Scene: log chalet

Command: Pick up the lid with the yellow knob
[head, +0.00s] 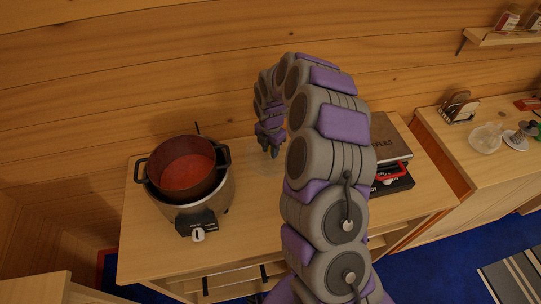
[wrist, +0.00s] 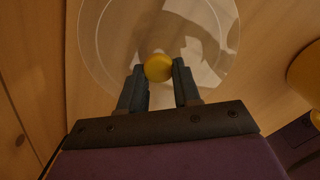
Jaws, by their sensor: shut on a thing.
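The lid (wrist: 105,40) is round and clear, with a yellow knob (wrist: 158,67) at its middle. In the wrist view my gripper (wrist: 159,78) is shut on the yellow knob, with one dark finger on each side. The lid spreads out beyond the fingertips. In the head view my gripper (head: 270,147) points down over the wooden counter (head: 245,225), behind my arm's curve. The lid shows there only as a faint clear disc (head: 266,160) below the fingers. I cannot tell whether it touches the counter.
A grey-lidded appliance (head: 385,140) with a red handle stands at right, partly behind my arm. A wooden wall (head: 150,70) rises behind. The counter's front middle is clear.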

